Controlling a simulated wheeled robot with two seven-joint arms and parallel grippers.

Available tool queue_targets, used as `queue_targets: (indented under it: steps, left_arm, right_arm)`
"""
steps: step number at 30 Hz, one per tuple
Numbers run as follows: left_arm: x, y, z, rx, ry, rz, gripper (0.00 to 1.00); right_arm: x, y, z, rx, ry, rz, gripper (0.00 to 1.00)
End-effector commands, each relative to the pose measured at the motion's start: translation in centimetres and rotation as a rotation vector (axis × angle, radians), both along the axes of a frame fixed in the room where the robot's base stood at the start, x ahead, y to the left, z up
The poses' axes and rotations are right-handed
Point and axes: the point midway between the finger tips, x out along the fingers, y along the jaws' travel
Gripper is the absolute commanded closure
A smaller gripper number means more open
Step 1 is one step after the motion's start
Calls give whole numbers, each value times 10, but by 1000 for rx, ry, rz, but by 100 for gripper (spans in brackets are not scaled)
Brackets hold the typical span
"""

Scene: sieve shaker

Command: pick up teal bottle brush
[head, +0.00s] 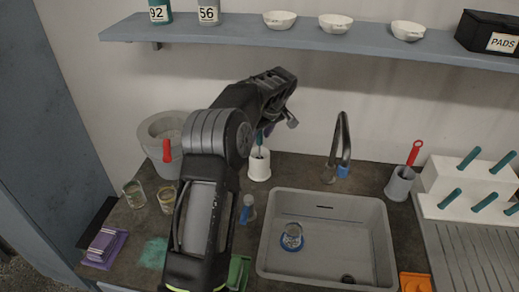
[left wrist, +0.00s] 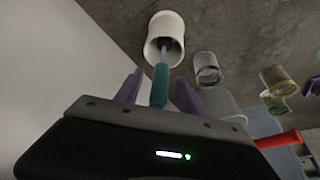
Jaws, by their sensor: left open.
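The teal bottle brush (head: 260,138) stands in a white holder (head: 259,166) at the back of the counter, left of the sink. My left gripper (head: 279,122) is open above the holder, at the brush's upper end. In the left wrist view the teal handle (left wrist: 160,86) shows between the two open fingers of my left gripper (left wrist: 158,84), and the white holder (left wrist: 153,47) lies beyond them. I cannot tell whether either finger touches the handle. The brush head is hidden inside the holder. My right gripper is not in view.
A grey bucket (head: 150,134) with a red grip stands left of the holder. A tap (head: 345,140) rises behind the grey sink (head: 330,200) to the right. A shelf (head: 240,32) with bowls runs above.

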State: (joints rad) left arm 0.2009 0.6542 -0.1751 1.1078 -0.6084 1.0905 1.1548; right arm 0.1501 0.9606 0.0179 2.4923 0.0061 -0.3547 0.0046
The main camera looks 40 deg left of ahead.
Motion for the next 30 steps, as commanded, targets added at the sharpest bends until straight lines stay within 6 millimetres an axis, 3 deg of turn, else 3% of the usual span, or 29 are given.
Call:
queue_targets:
  steps: [20, 30]
  left_arm:
    - [1, 2, -7, 0, 0, 0, 54]
    - [1, 2, -7, 0, 0, 0, 80]
  right_arm:
    - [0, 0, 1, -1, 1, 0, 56]
    - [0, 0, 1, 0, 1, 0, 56]
